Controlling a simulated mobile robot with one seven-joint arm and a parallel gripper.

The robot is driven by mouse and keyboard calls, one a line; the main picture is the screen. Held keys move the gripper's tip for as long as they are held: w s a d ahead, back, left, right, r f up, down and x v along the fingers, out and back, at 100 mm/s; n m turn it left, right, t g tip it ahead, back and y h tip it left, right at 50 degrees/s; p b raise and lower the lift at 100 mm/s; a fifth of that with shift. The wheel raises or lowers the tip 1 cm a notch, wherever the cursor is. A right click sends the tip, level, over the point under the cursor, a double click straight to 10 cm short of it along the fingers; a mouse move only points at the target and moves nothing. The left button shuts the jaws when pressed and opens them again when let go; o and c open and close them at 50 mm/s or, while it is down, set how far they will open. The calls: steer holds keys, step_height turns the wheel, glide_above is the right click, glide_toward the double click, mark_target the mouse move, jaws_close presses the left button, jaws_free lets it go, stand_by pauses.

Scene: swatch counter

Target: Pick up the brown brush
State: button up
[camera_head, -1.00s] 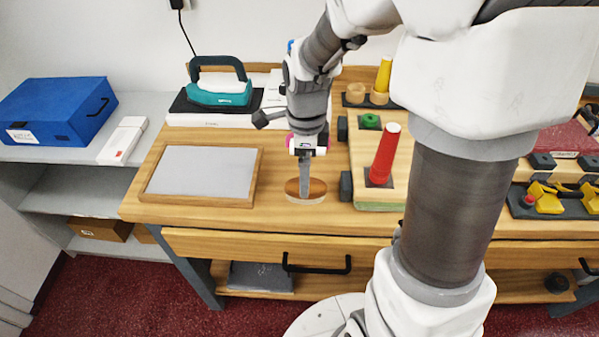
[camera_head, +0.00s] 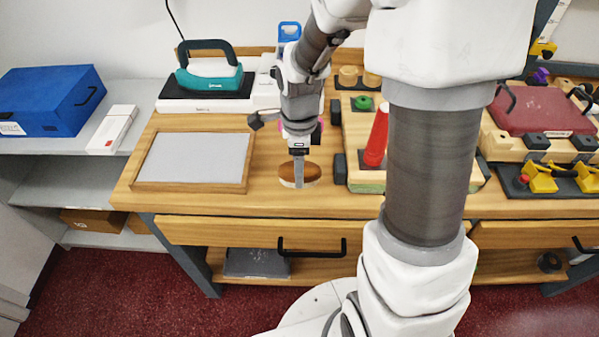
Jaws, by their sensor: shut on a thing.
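The brown brush (camera_head: 313,173) is a small oval thing with a brown top and a pale lower edge. It is at the front of the wooden counter, between the grey framed panel and the board with the red cone. My gripper (camera_head: 299,184) points down at it, with its fingers across the brush's middle. The gripper is shut on the brush and hides part of it. I cannot tell whether the brush is touching the counter or just above it.
The grey framed panel (camera_head: 194,158) lies to the left. The red cone (camera_head: 377,138) stands on a board to the right. A teal iron-like tool (camera_head: 209,80) sits behind. Bare wood (camera_head: 270,205) lies in front of the brush.

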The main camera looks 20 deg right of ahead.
steer(key=c, duration=0.4)
steer(key=shift+o, duration=0.2)
steer(key=shift+r, duration=0.1)
steer(key=shift+r, duration=0.3)
step_height(320, 180, up, 4)
steer(key=shift+w+p, duration=0.1)
steer(key=shift+p, duration=0.45)
steer(key=w+d+r, duration=0.1)
steer(key=d+r, duration=0.2)
steer(key=d, duration=0.2)
steer(key=w+d+r+p, duration=0.1)
steer(key=w+d+r, duration=0.1)
steer(key=d, duration=0.4)
steer(key=shift+r, duration=0.6)
steer(key=shift+d, duration=0.1)
